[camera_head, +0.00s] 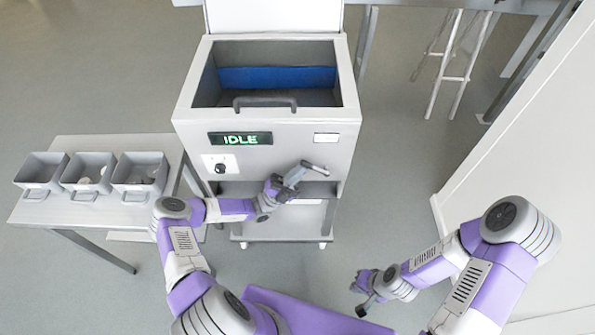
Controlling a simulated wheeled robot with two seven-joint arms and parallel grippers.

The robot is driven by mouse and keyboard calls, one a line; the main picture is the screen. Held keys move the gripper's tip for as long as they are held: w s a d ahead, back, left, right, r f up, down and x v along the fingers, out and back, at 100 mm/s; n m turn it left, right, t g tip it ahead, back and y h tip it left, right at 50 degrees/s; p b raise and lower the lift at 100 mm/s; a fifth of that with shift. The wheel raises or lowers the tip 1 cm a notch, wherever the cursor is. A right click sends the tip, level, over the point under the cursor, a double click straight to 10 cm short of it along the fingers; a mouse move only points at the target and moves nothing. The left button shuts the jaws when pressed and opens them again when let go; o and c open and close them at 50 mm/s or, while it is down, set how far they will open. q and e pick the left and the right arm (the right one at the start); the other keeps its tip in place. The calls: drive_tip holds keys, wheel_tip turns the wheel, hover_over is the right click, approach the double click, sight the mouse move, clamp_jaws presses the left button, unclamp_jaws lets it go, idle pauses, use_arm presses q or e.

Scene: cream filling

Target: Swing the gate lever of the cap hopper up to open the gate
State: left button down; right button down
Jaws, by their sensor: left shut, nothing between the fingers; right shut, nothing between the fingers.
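The cap hopper (188,112) is a pale grey machine with an open top, and its display (240,138) reads IDLE. A short grey bar that looks like the gate lever (316,168) sticks out to the right at the hopper's lower front edge. My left gripper (293,179) is shut and empty, with its tips right beside the lever's left end. I cannot tell whether they touch. The gripper partly hides the lever's pivot and the gate behind it. My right gripper (362,306) is shut and empty, low in front of the hopper and well apart from it.
A black knob (220,168) sits on the hopper's front. A white wall panel (530,140) stands at the right. Floor is clear between hopper and panel.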

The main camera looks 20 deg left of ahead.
idle(0.3)
